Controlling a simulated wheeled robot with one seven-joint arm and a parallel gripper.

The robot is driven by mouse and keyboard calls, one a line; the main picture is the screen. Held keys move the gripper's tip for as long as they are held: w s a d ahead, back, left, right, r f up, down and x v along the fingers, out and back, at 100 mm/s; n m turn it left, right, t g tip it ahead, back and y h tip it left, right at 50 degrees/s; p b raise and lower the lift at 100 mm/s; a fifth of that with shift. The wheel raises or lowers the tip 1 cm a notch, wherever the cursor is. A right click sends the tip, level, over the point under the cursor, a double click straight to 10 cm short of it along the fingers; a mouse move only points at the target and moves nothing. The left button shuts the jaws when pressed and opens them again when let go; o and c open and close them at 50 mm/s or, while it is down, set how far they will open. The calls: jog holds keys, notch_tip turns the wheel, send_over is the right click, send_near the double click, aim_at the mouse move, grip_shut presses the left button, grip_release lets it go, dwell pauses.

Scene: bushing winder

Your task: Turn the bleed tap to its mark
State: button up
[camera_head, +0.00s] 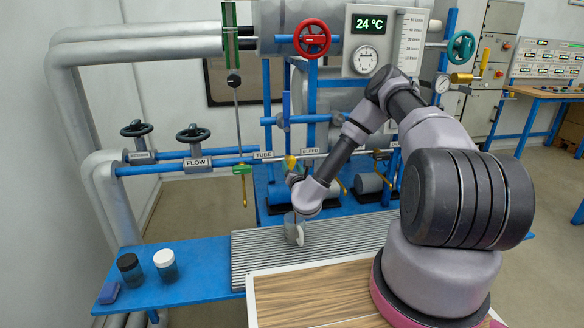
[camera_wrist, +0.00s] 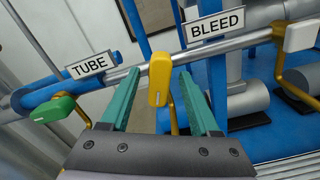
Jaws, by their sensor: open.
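The bleed tap has a yellow handle (camera_wrist: 159,80), roughly upright in the wrist view just left of the BLEED label (camera_wrist: 215,25). In the head view the yellow handle (camera_head: 290,162) shows small beyond my wrist. My gripper (camera_wrist: 159,74) is open, its two teal fingers on either side of the handle with a visible gap on each side. I see no contact; how deep the handle sits between the fingers is hard to tell. The fingers are hidden in the head view. I cannot make out the tap's mark.
A green-handled tap (camera_wrist: 52,109) with the TUBE label (camera_wrist: 88,66) is to the left, and a white handle (camera_wrist: 300,36) to the right. Blue pipes run close by. Two jars (camera_head: 165,264) stand on the blue bench (camera_head: 205,268). The red handwheel (camera_head: 312,38) is above.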

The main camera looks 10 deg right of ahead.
jog(key=shift+w, duration=0.25)
grip_shut()
jog(key=shift+m, duration=0.3)
jog(key=m, duration=0.6)
jog(key=shift+d+f, duration=0.15)
jog(key=shift+f, duration=0.05)
jog(key=m, duration=0.6)
jog(key=shift+s+f+m, duration=0.1)
jog(key=shift+f+m, duration=0.1)
jog(key=shift+m, duration=0.1)
